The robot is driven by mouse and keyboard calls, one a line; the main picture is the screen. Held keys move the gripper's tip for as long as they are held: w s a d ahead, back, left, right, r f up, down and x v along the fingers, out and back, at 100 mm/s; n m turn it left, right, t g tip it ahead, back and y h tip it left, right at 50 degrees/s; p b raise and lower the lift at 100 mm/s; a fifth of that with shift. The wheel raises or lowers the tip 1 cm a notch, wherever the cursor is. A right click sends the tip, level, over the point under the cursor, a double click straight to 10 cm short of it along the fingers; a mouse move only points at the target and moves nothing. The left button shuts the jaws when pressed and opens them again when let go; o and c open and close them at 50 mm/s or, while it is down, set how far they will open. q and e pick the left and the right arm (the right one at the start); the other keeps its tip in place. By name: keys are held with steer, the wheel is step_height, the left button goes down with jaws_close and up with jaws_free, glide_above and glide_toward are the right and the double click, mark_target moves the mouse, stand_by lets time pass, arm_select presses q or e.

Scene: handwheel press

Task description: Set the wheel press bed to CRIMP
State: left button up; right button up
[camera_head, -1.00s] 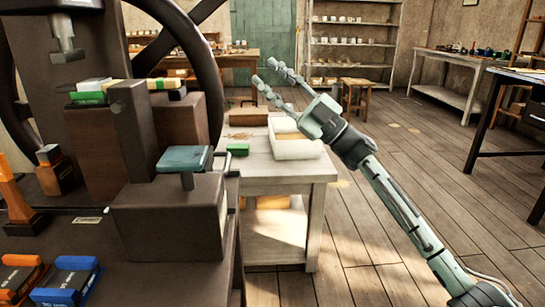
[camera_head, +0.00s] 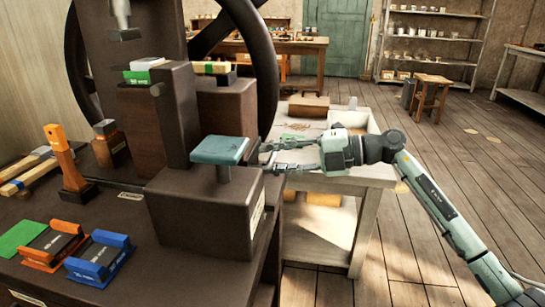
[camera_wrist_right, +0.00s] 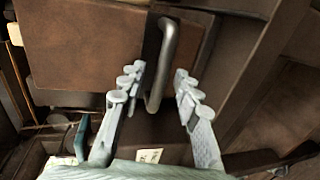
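The press (camera_head: 130,150) stands at the left, dark brown, with its large dark handwheel (camera_head: 262,60) behind the column. A block with a teal top plate (camera_head: 220,150) stands at the front of the press. My right gripper (camera_head: 264,158) is just right of the teal plate, fingers pointing left toward the press. In the right wrist view, my gripper (camera_wrist_right: 155,82) is open. A bent grey metal handle (camera_wrist_right: 168,45) reaches between its fingers, apparently without being gripped. The bed's setting and any CRIMP marking cannot be read. My left gripper is out of view.
On the bench are an orange-handled tool (camera_head: 65,160), orange (camera_head: 52,247) and blue (camera_head: 100,258) holders, and a green card (camera_head: 22,238). A pale side table (camera_head: 375,172) with a white tray stands behind my right gripper.

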steer(key=shift+w+a, duration=0.1)
steer(key=shift+a, duration=0.35)
steer(key=shift+c, duration=0.5)
jaws_close()
